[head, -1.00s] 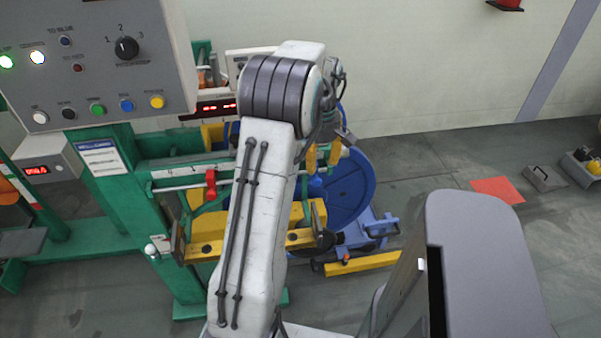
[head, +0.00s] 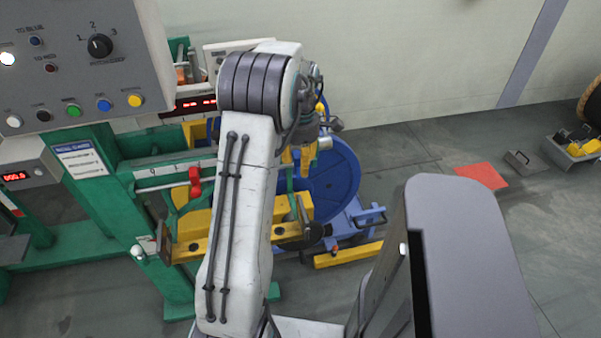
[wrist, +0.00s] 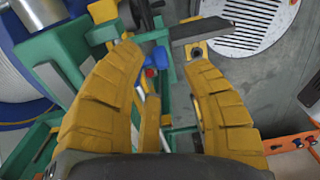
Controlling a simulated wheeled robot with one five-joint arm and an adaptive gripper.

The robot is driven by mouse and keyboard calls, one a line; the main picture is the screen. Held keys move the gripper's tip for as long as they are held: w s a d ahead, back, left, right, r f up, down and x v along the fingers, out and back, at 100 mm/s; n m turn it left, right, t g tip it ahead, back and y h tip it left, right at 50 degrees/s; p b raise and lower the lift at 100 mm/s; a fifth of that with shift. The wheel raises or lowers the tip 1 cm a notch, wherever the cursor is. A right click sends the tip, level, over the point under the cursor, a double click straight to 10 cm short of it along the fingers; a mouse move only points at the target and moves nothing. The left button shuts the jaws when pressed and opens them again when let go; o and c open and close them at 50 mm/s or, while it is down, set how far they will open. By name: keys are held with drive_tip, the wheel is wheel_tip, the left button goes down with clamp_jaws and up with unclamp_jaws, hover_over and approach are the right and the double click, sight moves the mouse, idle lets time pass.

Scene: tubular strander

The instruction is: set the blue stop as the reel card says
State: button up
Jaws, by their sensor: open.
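In the wrist view, my gripper (wrist: 165,62) is open, its two yellow fingers spread wide with nothing between the tips. A small blue piece (wrist: 161,55), seemingly the blue stop, shows between and beyond the fingertips, apart from them. A red piece (wrist: 150,72) is just below it. In the head view, a red stop (head: 195,183) sits on a pale marked rail (head: 165,172). My arm hides the rail's right part, and I cannot make out the blue stop there. The card (head: 80,160), white with a blue header, is on the green post; its text is too small to read.
A grey control panel (head: 85,60) with a knob and coloured buttons stands at upper left. Yellow bars (head: 240,238) and a blue reel (head: 333,180) are close around my arm. Green frame members (wrist: 50,55) crowd the gripper's left.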

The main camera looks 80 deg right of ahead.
sight(299, 165)
drive_tip(key=shift+f, duration=2.2)
clamp_jaws()
drive_tip(key=shift+w, duration=0.1)
